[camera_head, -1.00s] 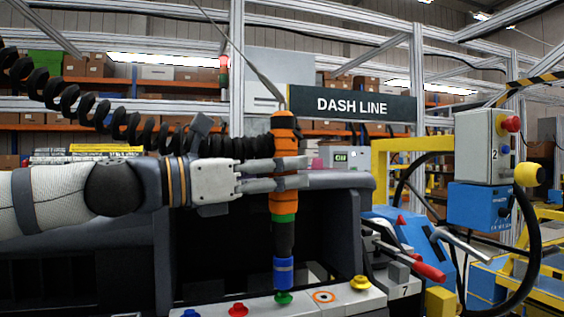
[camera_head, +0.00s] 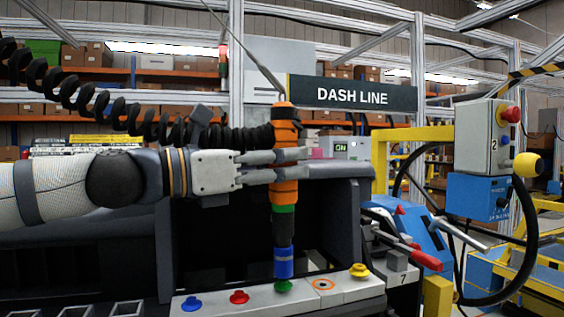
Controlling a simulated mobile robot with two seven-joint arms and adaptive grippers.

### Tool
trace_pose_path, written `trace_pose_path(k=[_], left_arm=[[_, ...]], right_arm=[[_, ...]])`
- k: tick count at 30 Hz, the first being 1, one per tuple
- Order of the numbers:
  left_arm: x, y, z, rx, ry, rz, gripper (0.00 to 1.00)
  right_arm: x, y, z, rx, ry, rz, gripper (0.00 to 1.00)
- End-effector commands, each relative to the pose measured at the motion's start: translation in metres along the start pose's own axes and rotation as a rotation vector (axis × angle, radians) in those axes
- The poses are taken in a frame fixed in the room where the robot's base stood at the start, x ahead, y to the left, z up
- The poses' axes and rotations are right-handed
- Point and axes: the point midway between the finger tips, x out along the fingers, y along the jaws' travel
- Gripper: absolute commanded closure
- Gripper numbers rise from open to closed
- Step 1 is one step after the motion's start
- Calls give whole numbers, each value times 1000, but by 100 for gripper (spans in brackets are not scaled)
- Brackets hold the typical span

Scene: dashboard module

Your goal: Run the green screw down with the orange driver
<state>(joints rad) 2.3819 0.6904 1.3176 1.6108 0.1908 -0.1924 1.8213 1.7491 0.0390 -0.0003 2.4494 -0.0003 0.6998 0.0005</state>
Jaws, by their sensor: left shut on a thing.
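The orange driver (camera_head: 285,188) hangs upright from a cable in the middle of the head view. My left gripper (camera_head: 290,165) comes in from the left and is shut around its orange body. Below the body are a green ring, a dark shaft and a blue sleeve (camera_head: 284,262). The green screw (camera_head: 284,286) stands on the light strip (camera_head: 215,304) directly under the blue sleeve. The sleeve's lower end appears to meet the top of the screw; exact seating is hard to tell. My right gripper is out of view.
On the same strip are a blue screw (camera_head: 192,303), a red screw (camera_head: 239,297), a yellow screw (camera_head: 358,270) and an orange-ringed mark (camera_head: 323,285). A dark dashboard body (camera_head: 338,225) stands behind. Red-handled clamps (camera_head: 426,257) and a blue fixture lie at right.

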Motion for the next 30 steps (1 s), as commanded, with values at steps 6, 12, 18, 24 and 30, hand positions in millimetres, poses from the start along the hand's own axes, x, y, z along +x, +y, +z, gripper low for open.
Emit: trace_pose_path(k=[6, 12, 18, 24, 30], left_arm=[[0, -1, 0, 0, 0, -1, 100], [0, 0, -1, 0, 1, -1, 100], [0, 0, -3, -1, 1, -1, 100], [0, 0, -5, -1, 1, -1, 100], [0, 0, -7, -1, 1, -1, 100]], right_arm=[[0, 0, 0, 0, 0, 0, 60], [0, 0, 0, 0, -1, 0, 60], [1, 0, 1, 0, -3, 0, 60], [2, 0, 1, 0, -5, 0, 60], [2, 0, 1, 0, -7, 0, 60]])
